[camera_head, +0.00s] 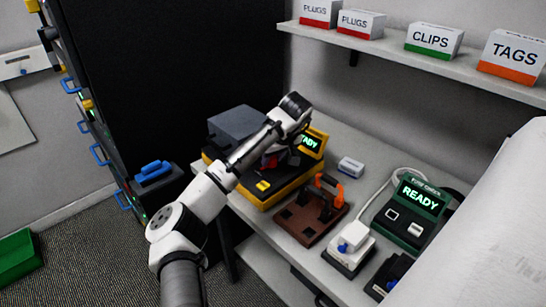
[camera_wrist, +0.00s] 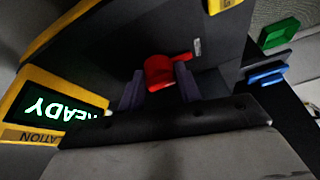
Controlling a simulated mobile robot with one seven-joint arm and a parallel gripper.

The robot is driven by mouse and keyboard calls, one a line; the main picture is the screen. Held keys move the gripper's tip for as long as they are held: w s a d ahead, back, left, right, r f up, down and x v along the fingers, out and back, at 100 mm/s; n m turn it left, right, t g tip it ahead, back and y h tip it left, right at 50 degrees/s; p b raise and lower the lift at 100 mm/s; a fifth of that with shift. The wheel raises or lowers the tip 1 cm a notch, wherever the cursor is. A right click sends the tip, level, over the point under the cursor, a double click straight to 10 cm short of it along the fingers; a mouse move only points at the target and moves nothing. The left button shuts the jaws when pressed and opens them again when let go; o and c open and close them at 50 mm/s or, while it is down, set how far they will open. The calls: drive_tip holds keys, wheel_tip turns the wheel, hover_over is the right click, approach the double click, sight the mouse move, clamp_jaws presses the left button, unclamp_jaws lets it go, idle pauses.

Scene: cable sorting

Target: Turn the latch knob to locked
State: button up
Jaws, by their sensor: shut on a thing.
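The latch knob (camera_wrist: 160,72) is red, with a short arm pointing right in the wrist view. It sits on the dark face of a yellow-framed device (camera_head: 262,197) on the bench. My gripper (camera_wrist: 158,88) is shut on the knob, with one dark finger on each side of it. In the head view my gripper and wrist cover most of the knob, and only a bit of red shows below them. The device's green screen (camera_wrist: 52,108) shows READY in the wrist view, upside down.
A brown board with an orange-handled tool (camera_head: 312,210), a white plug unit (camera_head: 348,247) and a green READY tester (camera_head: 414,212) stand to the right on the bench. A small box (camera_head: 350,167) lies behind. A shelf (camera_head: 420,62) with labelled boxes hangs above. A black cabinet rises at left.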

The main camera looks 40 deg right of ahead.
drive_tip(key=m+h, duration=0.1)
drive_tip(key=m, duration=0.2)
drive_tip(key=shift+p, duration=0.35)
drive_tip(key=m+h, duration=0.1)
drive_tip(key=m, duration=0.1)
drive_tip(key=m+g+p, duration=0.1)
drive_tip(key=m, duration=0.1)
drive_tip(key=shift+a+r+m+h, duration=0.1)
drive_tip(key=shift+a+m+h, duration=0.05)
drive_tip(key=shift+m+h, duration=0.2)
drive_tip(key=m+g+h+p, duration=0.1)
drive_tip(key=m+p, duration=0.1)
drive_tip(key=m, duration=0.2)
drive_tip(key=shift+w+a, duration=0.1)
drive_tip(key=shift+m+g+h+p, duration=0.4)
drive_tip(key=shift+m+g, duration=0.3)
drive_tip(key=shift+m, duration=0.85)
drive_tip(key=shift+f, duration=0.2)
drive_tip(key=o, duration=0.6)
drive_tip(key=shift+o, duration=0.3)
drive_tip(key=shift+r, duration=0.1)
